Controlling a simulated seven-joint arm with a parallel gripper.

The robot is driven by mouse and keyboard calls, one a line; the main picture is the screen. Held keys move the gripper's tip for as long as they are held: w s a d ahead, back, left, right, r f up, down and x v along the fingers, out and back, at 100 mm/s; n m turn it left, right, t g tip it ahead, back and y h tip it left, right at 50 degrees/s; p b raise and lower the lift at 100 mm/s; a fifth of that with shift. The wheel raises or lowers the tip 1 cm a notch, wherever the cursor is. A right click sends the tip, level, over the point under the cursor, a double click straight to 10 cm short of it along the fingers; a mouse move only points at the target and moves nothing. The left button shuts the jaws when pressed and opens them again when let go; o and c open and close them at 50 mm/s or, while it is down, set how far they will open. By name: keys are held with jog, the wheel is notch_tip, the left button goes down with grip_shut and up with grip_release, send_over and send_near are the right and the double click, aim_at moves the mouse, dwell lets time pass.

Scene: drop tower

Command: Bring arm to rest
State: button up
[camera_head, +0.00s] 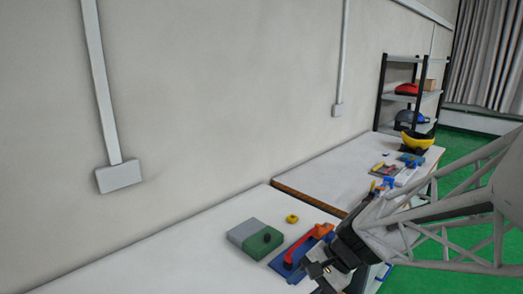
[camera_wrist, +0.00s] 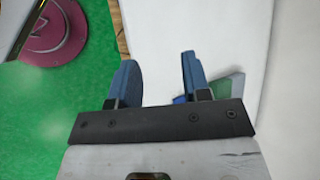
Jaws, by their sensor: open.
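My gripper (camera_head: 318,272) is at the lower right of the head view, over the near table's right part. In the wrist view its two blue fingers (camera_wrist: 159,65) stand apart with nothing between them. My gripper is open and empty. My arm comes in from the right and hides part of the table edge. A red and blue piece (camera_head: 300,247) lies on the near table just beyond the gripper; whether they touch cannot be told.
A grey and green block (camera_head: 255,237) and a small yellow piece (camera_head: 292,218) lie on the near table (camera_head: 165,262). The far table (camera_head: 330,170) holds small coloured parts and a yellow helmet (camera_head: 417,141). A shelf (camera_head: 410,95) stands behind. Green floor (camera_wrist: 50,120) shows beside the table.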

jog(key=s+d+r+n+t+h, duration=0.3)
jog(key=s+d+r+n+h, duration=0.4)
jog(key=s+d+h, duration=0.1)
jog(key=s+d, duration=0.1)
jog(key=s, duration=0.1)
jog(key=shift+s+d+r, duration=0.2)
jog(key=shift+s+d, duration=0.05)
jog(key=shift+s, duration=0.1)
dwell(1.3)
